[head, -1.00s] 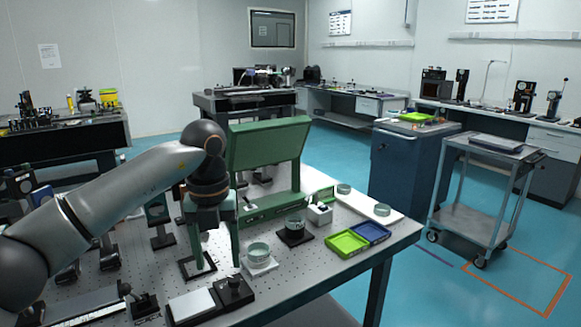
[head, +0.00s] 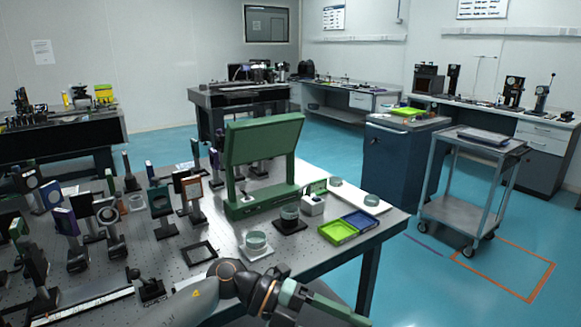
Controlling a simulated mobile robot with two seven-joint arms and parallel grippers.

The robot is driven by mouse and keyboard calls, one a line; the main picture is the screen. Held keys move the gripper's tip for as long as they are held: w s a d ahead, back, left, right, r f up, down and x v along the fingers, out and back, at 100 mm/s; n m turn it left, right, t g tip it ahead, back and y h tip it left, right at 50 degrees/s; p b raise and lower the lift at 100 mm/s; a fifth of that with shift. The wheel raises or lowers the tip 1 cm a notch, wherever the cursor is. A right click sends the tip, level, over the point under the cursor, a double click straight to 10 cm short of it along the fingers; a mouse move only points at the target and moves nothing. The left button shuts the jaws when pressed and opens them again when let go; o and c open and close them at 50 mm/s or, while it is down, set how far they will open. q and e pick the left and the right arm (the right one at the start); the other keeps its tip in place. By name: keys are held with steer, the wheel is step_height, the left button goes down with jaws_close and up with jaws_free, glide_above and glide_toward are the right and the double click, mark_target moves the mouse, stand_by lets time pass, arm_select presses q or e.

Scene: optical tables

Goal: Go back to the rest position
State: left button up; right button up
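My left arm comes in low at the bottom of the head view, with its grey forearm and dark wrist over the front edge of the optical table (head: 292,265). My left gripper (head: 325,305), with green fingers, points to the lower right, away from the things on the table. The frame's lower edge is close below it, and I cannot tell how far apart the fingers are. I see nothing held in it. My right gripper is not in view.
Several mounted optics stand on the table's left half. A grey cart (head: 470,195) stands on open floor at right.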

arm_select(q)
steer(key=w+a+f+n+t+y+p, duration=0.2)
steer(key=a+f+n+t, duration=0.3)
steer(key=n+t, duration=0.7)
steer(key=w+a+f+n+t+y+p, duration=0.1)
steer(key=w+a+f+n+t, duration=0.1)
steer(key=a+n+t, duration=0.9)
steer(key=s+a+f+n+g+y+p, duration=0.1)
steer(key=s+a+f+n+g+y, duration=0.3)
steer(key=s+f, duration=0.5)
steer(key=s+a+f+n+g+y, duration=0.4)
steer(key=s+f+n, duration=0.3)
steer(key=s+f, duration=0.2)
steer(key=shift+s+a+f+n+g+y+p, duration=0.35)
steer(key=shift+a+f+g, duration=0.25)
steer(key=shift+a+f, duration=0.2)
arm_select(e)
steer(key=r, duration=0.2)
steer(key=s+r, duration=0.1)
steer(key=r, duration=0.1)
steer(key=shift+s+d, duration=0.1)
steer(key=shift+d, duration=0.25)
arm_select(q)
steer(key=shift+w+d, duration=0.1)
